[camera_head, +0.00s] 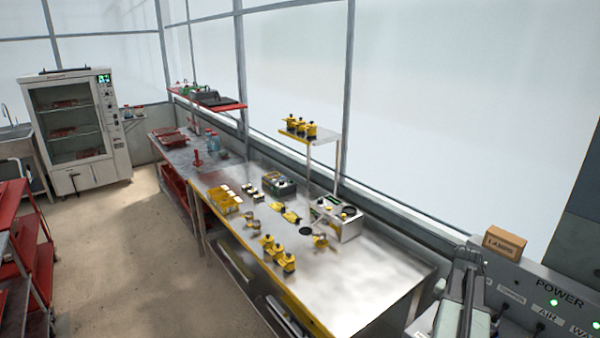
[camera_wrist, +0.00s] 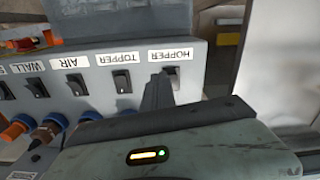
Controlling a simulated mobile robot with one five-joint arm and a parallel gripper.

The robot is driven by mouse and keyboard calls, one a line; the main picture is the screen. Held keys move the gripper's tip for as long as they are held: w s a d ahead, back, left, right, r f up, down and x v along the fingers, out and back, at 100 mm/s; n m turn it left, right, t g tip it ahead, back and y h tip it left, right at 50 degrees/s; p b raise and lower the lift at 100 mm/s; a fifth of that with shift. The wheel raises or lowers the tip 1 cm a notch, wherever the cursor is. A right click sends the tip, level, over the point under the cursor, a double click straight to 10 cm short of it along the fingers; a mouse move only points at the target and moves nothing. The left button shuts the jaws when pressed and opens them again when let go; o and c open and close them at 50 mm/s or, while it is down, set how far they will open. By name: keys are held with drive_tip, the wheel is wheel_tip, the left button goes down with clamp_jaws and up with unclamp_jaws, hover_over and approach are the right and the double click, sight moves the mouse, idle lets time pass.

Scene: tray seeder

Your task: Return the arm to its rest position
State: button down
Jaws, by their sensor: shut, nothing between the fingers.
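My gripper (camera_wrist: 157,92) is shut and empty in the wrist view. Its dark fingers point at the switch under the HOPPER label (camera_wrist: 171,56) on a grey control panel (camera_wrist: 60,62), which appears upside down. The fingertips overlap that switch in the picture; I cannot tell whether they touch it. My grey-green arm end shows at the lower right of the head view, stretched out in front of the same panel (camera_head: 540,274). The fingertips cannot be made out there.
Switches for TOPPER (camera_wrist: 122,81) and AIR (camera_wrist: 78,84) sit beside it, with hose fittings (camera_wrist: 47,131) nearby. A cardboard box (camera_head: 505,243) stands on the panel. A steel bench (camera_head: 375,285) with yellow parts is left of my arm. The floor (camera_head: 125,250) further left is clear.

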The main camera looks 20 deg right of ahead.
drive_tip(key=w+a+n, duration=0.3)
drive_tip(key=w+a, duration=0.7)
drive_tip(key=a, duration=0.3)
drive_tip(key=w+a+n, duration=0.1)
drive_tip(key=a+n, duration=0.2)
drive_tip(key=a, duration=0.8)
drive_tip(key=w+a+f+n, duration=0.1)
drive_tip(key=a+n, duration=0.2)
drive_tip(key=a, duration=0.8)
drive_tip(key=w+a+n+b, duration=0.1)
drive_tip(key=w+a+n, duration=0.1)
drive_tip(key=a, duration=0.9)
drive_tip(key=shift+f+n, duration=0.15)
drive_tip(key=shift+n, duration=0.65)
